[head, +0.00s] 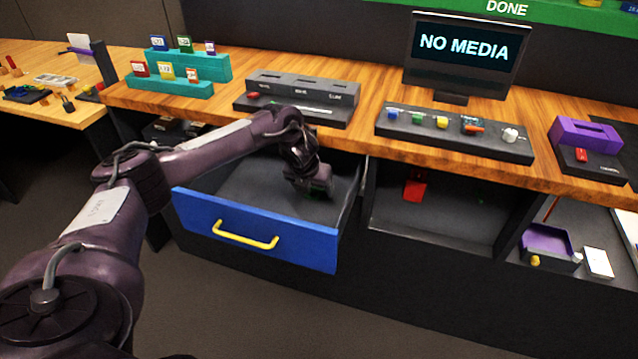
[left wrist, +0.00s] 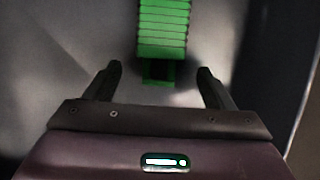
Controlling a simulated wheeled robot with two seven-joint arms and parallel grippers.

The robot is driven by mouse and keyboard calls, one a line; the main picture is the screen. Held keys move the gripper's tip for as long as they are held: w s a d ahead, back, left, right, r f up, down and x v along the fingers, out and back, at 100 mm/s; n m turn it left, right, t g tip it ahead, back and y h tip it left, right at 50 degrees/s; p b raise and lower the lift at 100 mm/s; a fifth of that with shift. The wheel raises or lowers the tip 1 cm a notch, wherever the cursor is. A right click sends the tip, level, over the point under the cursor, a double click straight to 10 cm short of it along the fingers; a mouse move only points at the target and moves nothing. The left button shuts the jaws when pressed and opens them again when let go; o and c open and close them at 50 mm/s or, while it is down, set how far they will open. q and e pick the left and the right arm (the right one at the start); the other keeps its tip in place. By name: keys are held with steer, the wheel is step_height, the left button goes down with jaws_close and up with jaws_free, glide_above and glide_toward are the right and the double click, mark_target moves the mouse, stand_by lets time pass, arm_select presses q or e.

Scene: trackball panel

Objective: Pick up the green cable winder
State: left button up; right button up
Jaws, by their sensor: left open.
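The green cable winder (left wrist: 163,32) shows in the left wrist view at the top middle, a ribbed green block with a darker notched end, lying on a grey surface. It is hidden in the head view. My left gripper (left wrist: 160,82) is open, its two dark fingers apart, with the winder's near end between and just beyond the fingertips. In the head view the left gripper (head: 318,190) reaches down into the open drawer (head: 255,231), which has a blue front and a yellow handle. My right gripper is not in view.
The drawer walls stand close around the left gripper, and the wooden desk edge is above and behind it. An open compartment (head: 430,215) with a red item (head: 414,189) lies to the right. A panel of colored balls (head: 455,133) and a monitor (head: 465,50) stand on the desk.

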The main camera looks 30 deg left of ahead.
arm_select(q)
steer(key=shift+w+a+f, duration=0.1)
steer(key=shift+w+f, duration=0.15)
steer(key=shift+f, duration=0.4)
steer(key=c, duration=1.1)
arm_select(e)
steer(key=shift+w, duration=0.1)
arm_select(q)
steer(key=shift+r, duration=0.1)
steer(key=shift+a+r, duration=0.25)
steer(key=shift+r, duration=0.15)
step_height(320, 180, up, 6)
steer(key=s+a+b, duration=0.1)
steer(key=a, duration=0.5)
steer(key=s+a+b, duration=0.1)
steer(key=s+a, duration=0.1)
steer(key=a, duration=0.4)
steer(key=s+a+b, duration=0.1)
steer(key=a, duration=0.6)
steer(key=shift+s, duration=0.35)
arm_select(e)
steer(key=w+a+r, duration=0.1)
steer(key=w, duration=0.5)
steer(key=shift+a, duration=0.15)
